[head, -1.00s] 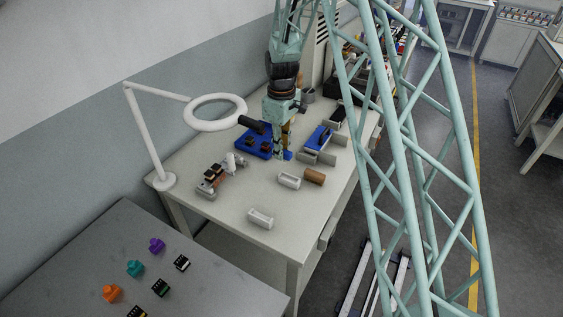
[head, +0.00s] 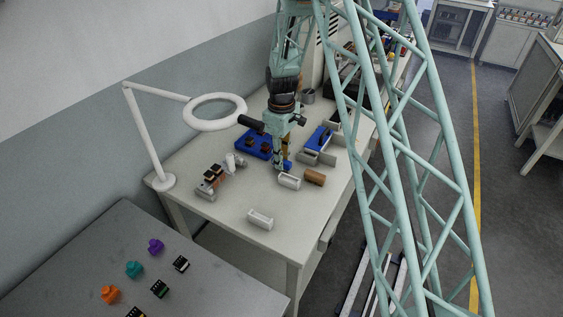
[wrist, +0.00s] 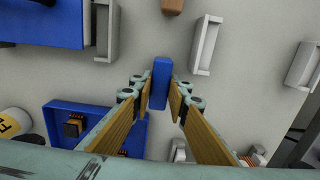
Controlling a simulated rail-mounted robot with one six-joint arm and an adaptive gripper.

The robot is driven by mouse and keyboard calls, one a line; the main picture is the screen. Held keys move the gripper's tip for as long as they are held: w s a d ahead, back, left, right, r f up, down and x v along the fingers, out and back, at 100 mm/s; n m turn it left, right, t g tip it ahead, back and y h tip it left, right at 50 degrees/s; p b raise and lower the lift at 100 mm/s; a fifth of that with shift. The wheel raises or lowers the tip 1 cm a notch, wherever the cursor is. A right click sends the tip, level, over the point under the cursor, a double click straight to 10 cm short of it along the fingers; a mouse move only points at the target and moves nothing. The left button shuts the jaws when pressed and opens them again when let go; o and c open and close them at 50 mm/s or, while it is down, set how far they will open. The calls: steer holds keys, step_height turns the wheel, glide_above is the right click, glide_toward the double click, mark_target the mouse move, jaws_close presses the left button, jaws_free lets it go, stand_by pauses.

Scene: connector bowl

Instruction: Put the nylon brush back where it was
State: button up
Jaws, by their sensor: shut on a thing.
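A blue, block-shaped piece, which I take to be the nylon brush (wrist: 160,84), stands between my fingers in the wrist view. It shows as a small blue patch at the fingertips in the head view (head: 288,165). Its bristles cannot be made out. My gripper (wrist: 158,92) is shut on it, pointing down over the middle of the bench (head: 238,200). In the head view my gripper (head: 281,165) is just behind a white open holder (head: 289,181). Whether the piece touches the bench cannot be told.
A brown cylinder (head: 314,177) lies right of the white holder, and a second white holder (head: 260,219) sits nearer the front. A blue tray (head: 243,147) is at left, grey holders with a blue item (head: 320,138) at right. A ring lamp (head: 216,126) overhangs the left side.

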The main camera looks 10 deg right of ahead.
steer(key=shift+f, duration=0.15)
steer(key=o, duration=0.8)
step_height(320, 180, up, 12)
steer(key=shift+r+p, duration=0.1)
steer(key=shift+p, duration=0.7)
stand_by(0.8)
